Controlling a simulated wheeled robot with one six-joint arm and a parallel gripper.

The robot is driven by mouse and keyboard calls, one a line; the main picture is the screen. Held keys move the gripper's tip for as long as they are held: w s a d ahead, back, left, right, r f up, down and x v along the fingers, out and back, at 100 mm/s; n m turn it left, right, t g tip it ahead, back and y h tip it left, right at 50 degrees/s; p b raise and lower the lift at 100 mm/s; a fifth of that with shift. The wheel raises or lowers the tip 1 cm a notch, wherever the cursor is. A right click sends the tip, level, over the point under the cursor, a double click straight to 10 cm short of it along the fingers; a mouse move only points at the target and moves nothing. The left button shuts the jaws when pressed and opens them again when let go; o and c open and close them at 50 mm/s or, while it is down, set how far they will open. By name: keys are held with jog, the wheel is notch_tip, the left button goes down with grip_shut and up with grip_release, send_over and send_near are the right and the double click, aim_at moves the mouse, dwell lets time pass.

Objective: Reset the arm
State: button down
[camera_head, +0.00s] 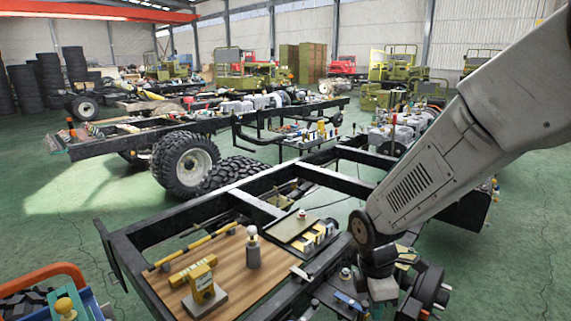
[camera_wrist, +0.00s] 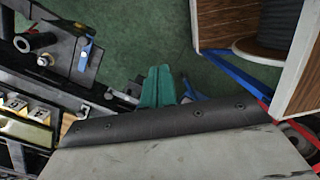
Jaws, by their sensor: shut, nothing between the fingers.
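My arm (camera_head: 425,185) reaches in from the right edge and slopes down to the left over the front chassis frame (camera_head: 180,205). Its lower end is beside the right rail of that frame, where dark parts crowd around it, so I cannot make out the fingers in the head view. In the wrist view my gripper (camera_wrist: 157,84) shows as two teal fingers side by side. It is shut and empty, with green floor beyond its tips.
A wooden board (camera_head: 225,266) on the frame carries a yellow block tool (camera_head: 203,284) and a grey cylinder (camera_head: 253,250). A wheel (camera_head: 184,163) stands behind. In the wrist view, a cable spool (camera_wrist: 268,28) in a wooden box is at upper right. Green floor is open at left.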

jog(key=s+d+r+m+t, duration=0.1)
jog(key=s+d+r+m, duration=0.2)
jog(key=s+r+m, duration=0.6)
jog(key=s+d+r+m+t+y, duration=0.1)
jog(key=s+d+r+m, duration=0.3)
jog(key=s+r+m, duration=0.5)
jog(key=shift+s+r, duration=0.45)
jog(key=shift+s, duration=0.25)
